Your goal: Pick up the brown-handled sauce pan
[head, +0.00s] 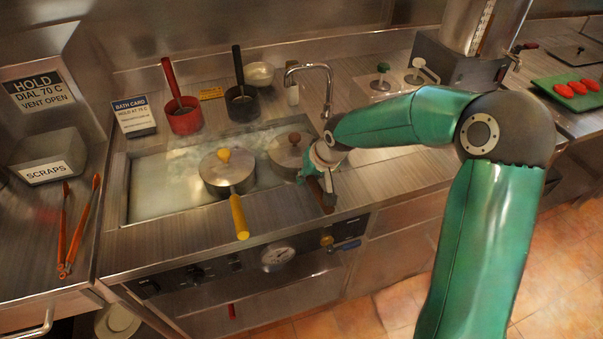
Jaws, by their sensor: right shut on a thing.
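The brown-handled sauce pan (284,152) has a steel lid with a brown knob. It is at the right end of the sunken water bath (150,184), and I cannot tell whether it rests there or is slightly raised. Its brown handle (321,196) points toward the front of the counter. My right gripper (317,181) is shut on this handle from above. The gripper and wrist hide part of the handle and the pan's right side. My left gripper is not in view.
A yellow-handled lidded pan (227,172) sits just left in the bath. Red (184,116) and black (242,103) pots stand behind. A faucet (327,80) rises at the back. Orange tongs (78,230) lie at left. A green board (573,92) with red items is far right.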

